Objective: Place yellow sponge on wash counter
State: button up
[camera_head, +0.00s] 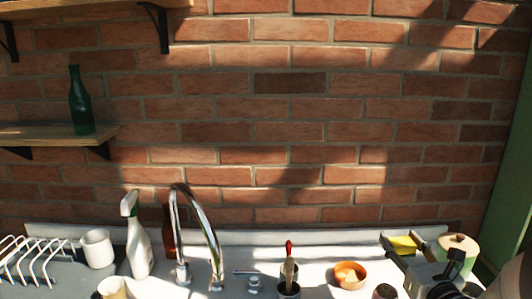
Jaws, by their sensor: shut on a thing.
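My gripper (402,243) is at the lower right in the head view, shut on the yellow sponge (403,244). The sponge shows as a small yellow block between the fingers. The wash counter (326,264) is the white surface along the bottom of the picture, against the brick wall. The sponge appears over the right part of the counter; its height above the surface is hard to tell. My gripper hides the counter below and in front of it.
An orange bowl (350,275) stands left of my gripper, with a dark cup holding brushes (289,287) further left. A green lidded pot (457,254) is close on the right. The tap (205,230), spray bottle (138,245), white mug (97,249) and dish rack (35,258) stand left.

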jog(key=s+d+r+m+g+h, duration=0.4)
jog(key=s+d+r+m+h, duration=0.4)
jog(key=s+d+r+h, duration=0.4)
jog(key=s+d+r, duration=0.5)
jog(key=s+r, duration=0.1)
jog(key=s, duration=0.2)
jog(key=shift+s+r+m+h, duration=0.2)
jog(key=shift+s+m+h, duration=0.1)
jog(key=shift+m+h, duration=0.1)
